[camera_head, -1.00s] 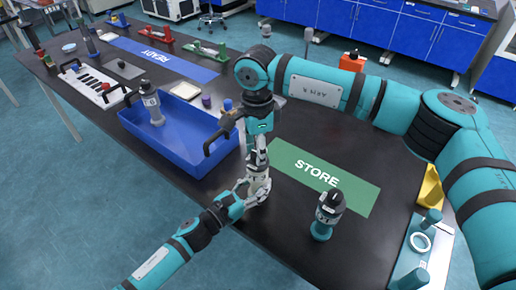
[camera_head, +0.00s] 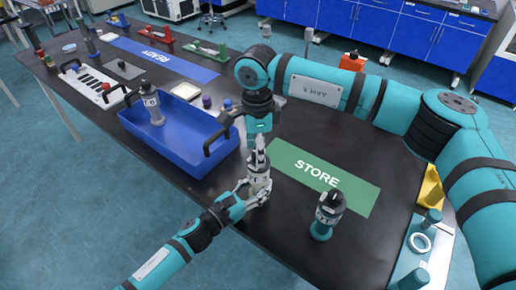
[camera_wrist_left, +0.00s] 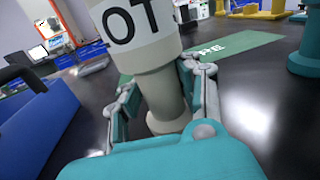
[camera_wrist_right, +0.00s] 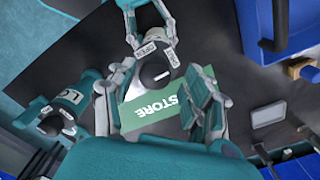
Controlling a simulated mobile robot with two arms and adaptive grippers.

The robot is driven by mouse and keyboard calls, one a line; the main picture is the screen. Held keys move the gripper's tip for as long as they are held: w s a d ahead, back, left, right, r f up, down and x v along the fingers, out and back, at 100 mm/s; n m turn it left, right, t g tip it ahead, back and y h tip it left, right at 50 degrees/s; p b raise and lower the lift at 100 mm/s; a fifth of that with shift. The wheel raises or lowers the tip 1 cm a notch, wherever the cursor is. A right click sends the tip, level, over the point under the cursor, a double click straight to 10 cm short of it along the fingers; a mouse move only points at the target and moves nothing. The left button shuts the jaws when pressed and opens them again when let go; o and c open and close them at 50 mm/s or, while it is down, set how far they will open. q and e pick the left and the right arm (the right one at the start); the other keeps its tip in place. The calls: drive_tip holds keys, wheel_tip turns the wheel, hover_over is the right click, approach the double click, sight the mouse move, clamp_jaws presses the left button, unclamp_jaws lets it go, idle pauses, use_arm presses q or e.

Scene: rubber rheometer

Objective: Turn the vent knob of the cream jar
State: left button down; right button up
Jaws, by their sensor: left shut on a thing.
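The cream jar (camera_head: 259,171) is held over the black table, beside the green STORE mat (camera_head: 318,176). In the left wrist view, its cream body (camera_wrist_left: 140,38) bears black letters and narrows to a stem below. My left gripper (camera_head: 256,192) is shut on that stem. My right gripper (camera_head: 261,150) points down from above the jar. In the right wrist view, the jar's black top (camera_wrist_right: 155,72) with white labels lies between and beyond the open fingers of my right gripper (camera_wrist_right: 158,104). The exact knob position is unclear, and I see no contact there.
A teal jar (camera_head: 327,215) with a dark top stands beside the STORE mat. The blue bin (camera_head: 190,150) at left holds a grey jar (camera_head: 152,106). A pale blue plate (camera_head: 415,250) with teal parts and a yellow block (camera_head: 431,190) sit at right.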

use_arm(q)
drive_tip(key=shift+w+a, duration=0.1)
use_arm(e)
wheel_tip(320, 180, up, 12)
idle(0.6)
use_arm(q)
drive_tip(key=c, duration=0.8)
unclamp_jaws()
